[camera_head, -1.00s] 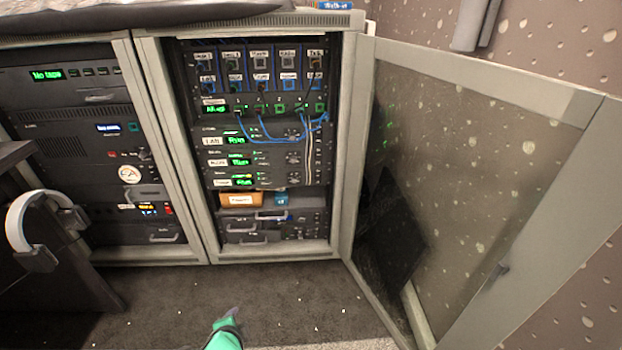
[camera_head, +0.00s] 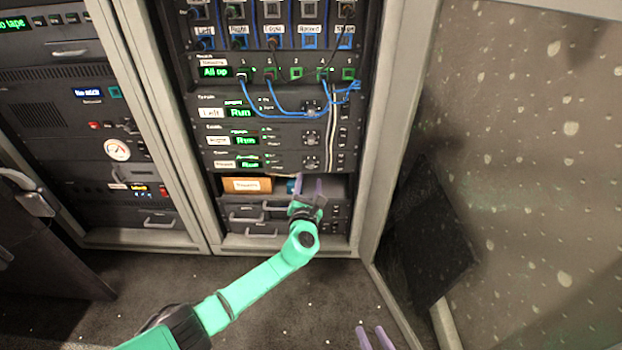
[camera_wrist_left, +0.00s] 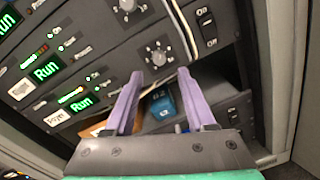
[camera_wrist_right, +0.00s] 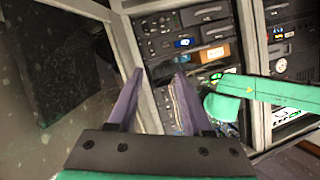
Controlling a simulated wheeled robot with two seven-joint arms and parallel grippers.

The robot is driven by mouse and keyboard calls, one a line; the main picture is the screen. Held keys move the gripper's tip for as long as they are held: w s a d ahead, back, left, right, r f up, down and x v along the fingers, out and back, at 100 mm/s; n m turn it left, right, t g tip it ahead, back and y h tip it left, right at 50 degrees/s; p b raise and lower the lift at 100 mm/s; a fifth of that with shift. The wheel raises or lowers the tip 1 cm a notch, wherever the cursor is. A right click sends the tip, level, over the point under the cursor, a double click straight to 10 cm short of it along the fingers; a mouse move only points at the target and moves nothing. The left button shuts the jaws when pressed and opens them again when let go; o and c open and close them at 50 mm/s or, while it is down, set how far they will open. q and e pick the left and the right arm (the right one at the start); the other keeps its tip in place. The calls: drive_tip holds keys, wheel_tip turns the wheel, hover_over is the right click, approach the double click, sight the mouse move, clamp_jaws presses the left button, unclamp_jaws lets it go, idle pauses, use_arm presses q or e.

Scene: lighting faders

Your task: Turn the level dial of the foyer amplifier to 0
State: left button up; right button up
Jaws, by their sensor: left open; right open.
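The foyer amplifier is the lowest of three stacked dark amplifiers, with a label (camera_wrist_left: 57,118) reading "Foyer" and a green "Run" display (camera_wrist_left: 82,104). Its round level dial (camera_wrist_left: 157,52) has marks around it; the pointer's setting is too small to tell. The dial also shows in the head view (camera_head: 310,160). My left gripper (camera_head: 309,181) is open just below the dial. In the left wrist view its fingertips (camera_wrist_left: 159,73) are spread, with the dial just beyond the gap and apparently not touched. My right gripper (camera_head: 372,332) is open and empty, low by the open door.
An orange box (camera_head: 246,185) and a blue box (camera_wrist_left: 160,103) sit on the shelf below the amplifiers. Blue cables (camera_head: 290,112) loop above, and pale cables hang right of the dials. The open cabinet door (camera_head: 530,150) stands on the right.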

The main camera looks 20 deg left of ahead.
sight(311, 168)
use_arm(q)
drive_tip(key=w, duration=0.1)
drive_tip(key=w+b, duration=0.1)
drive_tip(key=w, duration=0.1)
drive_tip(key=shift+a+b, duration=0.3)
drive_tip(key=shift+w+a+r+b, duration=0.1)
drive_tip(key=shift+w+a+b, duration=0.1)
drive_tip(key=shift+w+b, duration=0.6)
drive_tip(key=shift+w, duration=0.2)
clamp_jaws()
use_arm(e)
drive_tip(key=w+d+r+t+y, duration=0.1)
drive_tip(key=w+r+t, duration=0.3)
drive_tip(key=r, duration=0.8)
drive_tip(key=w+d+r+n+t, duration=0.1)
drive_tip(key=w+r+t, duration=0.4)
drive_tip(key=r, duration=0.8)
drive_tip(key=shift+w+y, duration=0.4)
drive_tip(key=shift+w, duration=0.85)
